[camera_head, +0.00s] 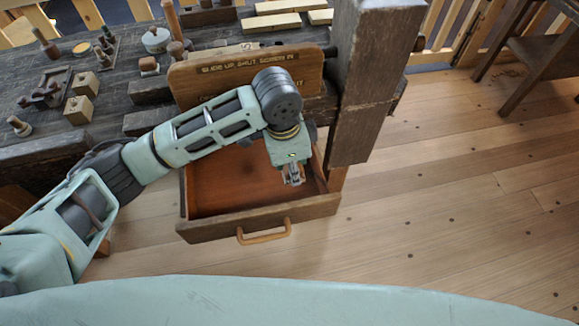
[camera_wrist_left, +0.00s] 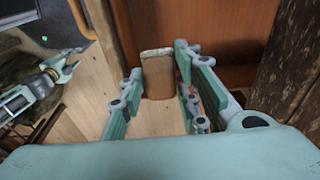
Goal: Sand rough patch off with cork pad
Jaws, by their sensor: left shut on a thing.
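My left gripper (camera_head: 292,180) hangs over the open drawer, near its right side. In the left wrist view, my left gripper (camera_wrist_left: 157,80) is shut on a tan-brown block that looks like the cork pad (camera_wrist_left: 157,75), between its two fingers. The block is too small to make out in the head view. The drawer (camera_head: 205,232) is pulled out and its visible floor is bare red-brown wood. No rough patch can be made out on any surface.
A lettered wooden board (camera_head: 190,85) stands tilted at the bench edge behind the drawer. A thick dark post (camera_head: 365,90) rises close right of my gripper.

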